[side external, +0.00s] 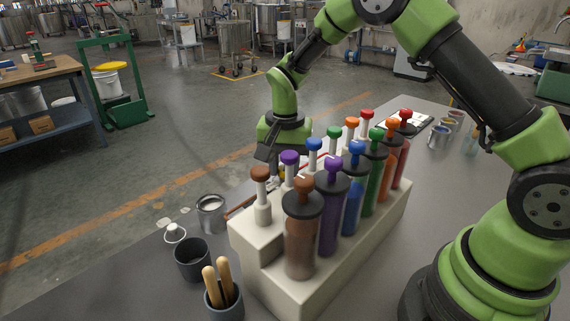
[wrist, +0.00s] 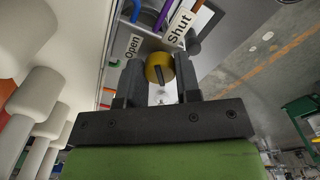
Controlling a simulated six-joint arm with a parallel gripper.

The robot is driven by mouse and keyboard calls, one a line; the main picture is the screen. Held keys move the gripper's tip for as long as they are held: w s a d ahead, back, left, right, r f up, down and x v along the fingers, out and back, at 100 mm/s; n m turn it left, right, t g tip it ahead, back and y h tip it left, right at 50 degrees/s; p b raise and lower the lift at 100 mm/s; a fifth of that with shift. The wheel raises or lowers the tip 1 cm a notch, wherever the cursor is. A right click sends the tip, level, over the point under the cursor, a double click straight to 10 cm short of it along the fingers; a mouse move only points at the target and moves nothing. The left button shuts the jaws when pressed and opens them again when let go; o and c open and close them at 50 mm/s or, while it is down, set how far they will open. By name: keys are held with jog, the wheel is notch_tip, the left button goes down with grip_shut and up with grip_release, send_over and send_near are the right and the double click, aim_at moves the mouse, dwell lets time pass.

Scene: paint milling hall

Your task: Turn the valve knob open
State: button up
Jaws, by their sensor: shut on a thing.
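The yellow valve knob (wrist: 159,68) is round with a dark bar across its face, and sits between the two dark fingers of my gripper (wrist: 160,76) in the wrist view. My gripper is shut on it. An "Open" label (wrist: 134,45) is up-left of the knob and a "Shut" label (wrist: 180,27) up-right. The bar runs nearly upright in that view; I cannot tell exactly which label it points to. In the side view my gripper (side external: 272,160) is low behind the rack, and the knob is mostly hidden there.
A cream rack (side external: 262,278) holds several coloured cylinders with knobbed tops, close beside my gripper. A metal can (side external: 211,214), a dark cup (side external: 192,260) and a pot with wooden handles (side external: 224,303) stand at its left. Coloured tubes (wrist: 160,15) run near the labels.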

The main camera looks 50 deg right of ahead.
aim_at(285, 167)
dwell(0.4)
jog(key=o, duration=0.9)
jog(key=shift+o, duration=0.2)
notch_tip(285, 167, up, 10)
